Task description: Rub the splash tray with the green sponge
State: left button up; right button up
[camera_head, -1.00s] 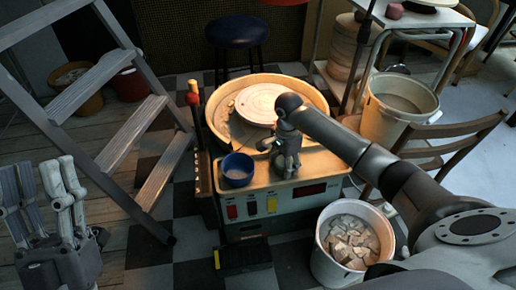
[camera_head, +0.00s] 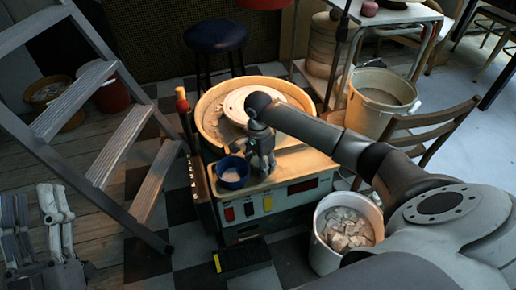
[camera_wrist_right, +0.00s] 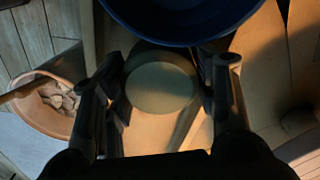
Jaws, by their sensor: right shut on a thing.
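The splash tray (camera_head: 209,112) is the yellow-tan basin around the pale wheel head of the pottery wheel, in the middle of the head view. My right gripper (camera_head: 255,168) points down over the deck in front of the tray, right beside the blue bowl. In the right wrist view my right gripper (camera_wrist_right: 165,95) is shut on the green sponge (camera_wrist_right: 160,85), a rounded grey-green pad in dim light. The head view hides the sponge behind the fingers. My left gripper (camera_head: 36,212) is at the lower left, fingers up, apart and empty, far from the wheel.
The blue bowl (camera_head: 233,174) sits on the wheel's deck; it also shows in the right wrist view (camera_wrist_right: 180,22). A white bucket of plaster shards (camera_head: 321,245) stands at front right. A stepladder (camera_head: 118,145) is left, a large bucket (camera_head: 372,121) and wooden chair (camera_head: 430,135) right.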

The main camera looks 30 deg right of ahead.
jog(key=shift+r+p, duration=0.65)
jog(key=shift+r, duration=0.45)
jog(key=shift+r+p, duration=0.45)
jog(key=shift+p, duration=0.1)
jog(key=shift+a+r+p, duration=0.1)
jog(key=shift+r+p, duration=0.25)
jog(key=shift+r, duration=0.45)
jog(key=shift+r+p, duration=0.4)
jog(key=shift+p, duration=0.15)
pick_arm(q)
jog(key=s+a+f+g+y, duration=0.1)
jog(key=a+f+g+y, duration=0.1)
jog(key=f+g, duration=0.4)
jog(key=s+a+f+g+y, duration=0.1)
jog(key=f+g, duration=0.5)
jog(key=f, duration=0.7)
jog(key=shift+s+a+f+n+y, duration=0.3)
jog(key=shift+s+a+n+y, duration=0.1)
jog(key=shift+a+y, duration=0.3)
pick_arm(e)
jog(key=shift+r, duration=0.35)
